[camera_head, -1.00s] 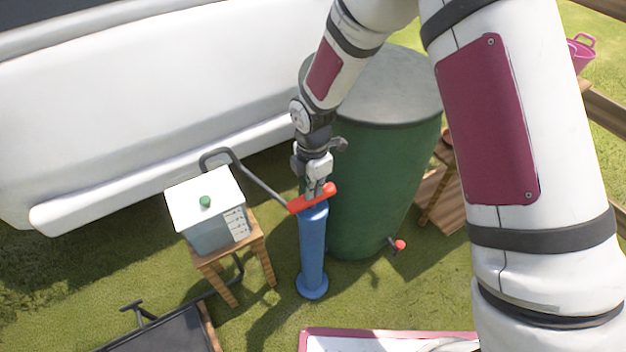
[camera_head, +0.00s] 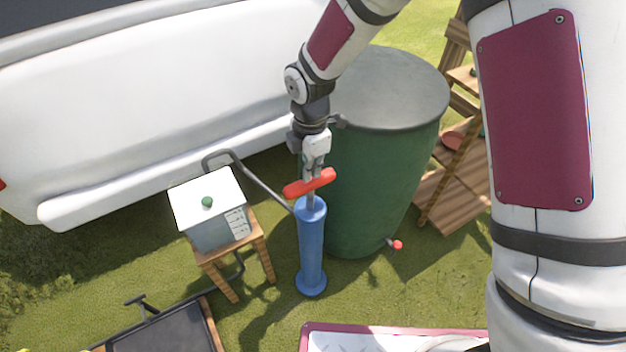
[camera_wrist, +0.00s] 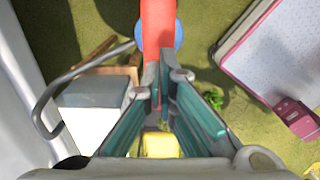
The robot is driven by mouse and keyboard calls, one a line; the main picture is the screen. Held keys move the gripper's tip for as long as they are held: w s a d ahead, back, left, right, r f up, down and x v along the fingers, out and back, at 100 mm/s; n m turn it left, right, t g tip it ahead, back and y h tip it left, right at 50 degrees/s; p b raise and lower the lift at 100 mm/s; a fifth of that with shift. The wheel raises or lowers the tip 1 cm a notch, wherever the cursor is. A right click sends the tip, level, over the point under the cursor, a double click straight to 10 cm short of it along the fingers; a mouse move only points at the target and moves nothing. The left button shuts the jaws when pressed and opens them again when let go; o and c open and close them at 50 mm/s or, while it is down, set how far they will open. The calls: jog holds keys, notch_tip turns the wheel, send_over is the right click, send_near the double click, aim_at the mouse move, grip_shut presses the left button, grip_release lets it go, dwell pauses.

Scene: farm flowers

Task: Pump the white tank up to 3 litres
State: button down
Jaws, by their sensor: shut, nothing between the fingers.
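The white tank (camera_head: 195,197) with a green knob (camera_head: 207,202) on its lid stands on a small wooden stool. Its side has scale marks (camera_head: 237,221), too small to read. A blue pump (camera_head: 311,250) stands upright to its right, joined near the top by a dark hose (camera_head: 262,185). The pump's red handle (camera_head: 297,188) is raised above the barrel, with a short rod showing. My gripper (camera_head: 311,170) is shut, right above the handle. In the wrist view its fingertips (camera_wrist: 165,68) are at the red handle (camera_wrist: 158,30); I cannot tell if they touch it.
A green barrel (camera_head: 375,190) with a red-handled tap (camera_head: 396,245) stands close behind the pump. A white vehicle body (camera_head: 130,110) lies behind the tank. A dark cart (camera_head: 165,330) and a pink-edged board (camera_head: 380,332) are in front. Grass around the pump's foot is free.

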jog(key=shift+d+r, duration=0.1)
jog(key=shift+r, duration=2.65)
